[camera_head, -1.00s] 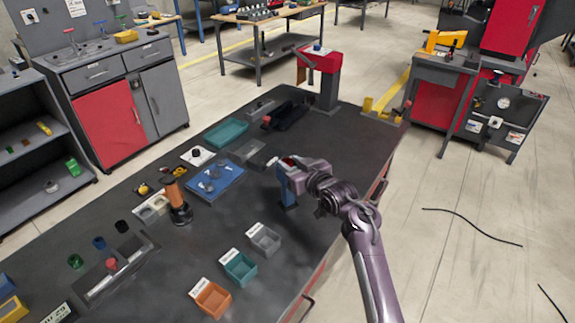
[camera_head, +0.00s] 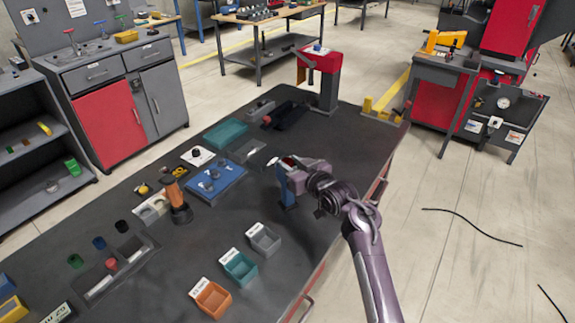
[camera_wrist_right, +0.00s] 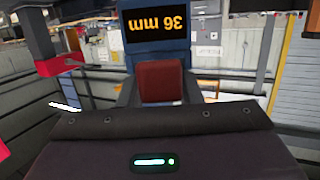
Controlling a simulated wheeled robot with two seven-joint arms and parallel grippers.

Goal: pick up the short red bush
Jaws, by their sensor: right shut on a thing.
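My right gripper (camera_head: 287,163) is at the top of a blue gauge stand (camera_head: 288,192) on the dark bench. In the right wrist view a dark red bush (camera_wrist_right: 160,82) sits between the fingers, in front of the blue gauge, whose display reads 36 mm upside down. The gripper is shut on this bush; its length is hard to judge from this end. Another red piece (camera_head: 111,264) stands on the grey tray at the lower left. My left gripper is not in view.
Green (camera_head: 75,261), blue (camera_head: 99,243) and black (camera_head: 122,227) bushes stand by the grey tray (camera_head: 128,272). Orange (camera_head: 213,301), teal (camera_head: 241,268) and grey (camera_head: 265,240) bins line the near edge. A blue plate (camera_head: 222,186) with parts lies left of the gauge. The bench's right part is clear.

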